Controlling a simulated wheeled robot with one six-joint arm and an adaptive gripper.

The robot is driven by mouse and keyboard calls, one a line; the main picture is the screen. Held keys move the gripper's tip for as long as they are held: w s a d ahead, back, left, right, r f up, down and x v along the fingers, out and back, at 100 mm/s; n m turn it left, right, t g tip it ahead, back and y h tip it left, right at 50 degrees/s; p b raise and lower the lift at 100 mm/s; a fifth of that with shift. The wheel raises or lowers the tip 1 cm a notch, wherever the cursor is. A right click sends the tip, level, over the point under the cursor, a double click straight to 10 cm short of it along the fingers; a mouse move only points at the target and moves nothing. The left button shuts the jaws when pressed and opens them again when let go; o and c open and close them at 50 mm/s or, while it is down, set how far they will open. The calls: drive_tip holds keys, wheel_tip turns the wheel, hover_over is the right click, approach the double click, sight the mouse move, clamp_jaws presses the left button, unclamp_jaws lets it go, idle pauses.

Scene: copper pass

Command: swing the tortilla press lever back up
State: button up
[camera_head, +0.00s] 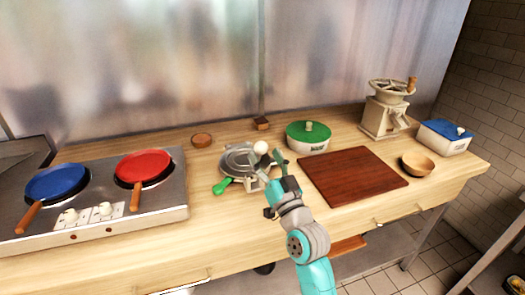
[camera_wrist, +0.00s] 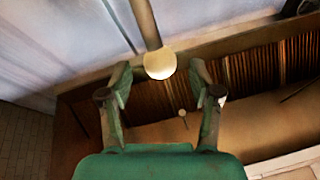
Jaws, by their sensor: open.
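The tortilla press (camera_head: 238,158) is a round grey metal press on the wooden counter, left of the cutting board. My gripper (camera_head: 269,163) is open at the knob, reaching from the front right. In the wrist view, the knob (camera_wrist: 160,64) shows between the tips of my open gripper (camera_wrist: 160,77), with gaps on both sides. The lever rod (camera_wrist: 145,22) runs upward from it.
A stove (camera_head: 170,208) with blue and red pans stands left. A small bowl (camera_head: 201,140), a wooden block (camera_head: 261,123) and a green-lidded pot (camera_head: 308,136) lie behind. The cutting board (camera_head: 350,175) is right; a grinder (camera_head: 386,114), a bowl (camera_head: 417,164) and a blue-lidded box (camera_head: 444,138) are beyond.

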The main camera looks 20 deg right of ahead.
drive_tip(key=a+v, duration=0.1)
drive_tip(key=v, duration=0.8)
drive_tip(key=shift+d, duration=0.5)
drive_tip(key=s+f+m+g+h, duration=0.1)
drive_tip(key=s+f+g+h, duration=0.25)
drive_tip(key=s+f, duration=1.5)
drive_tip(key=s+a+f+n+g+y, duration=0.1)
drive_tip(key=s+g, duration=0.3)
drive_tip(key=s, duration=2)
drive_tip(key=shift+f+n, duration=0.4)
drive_tip(key=shift+n, duration=0.2)
drive_tip(key=shift+s+a, duration=0.1)
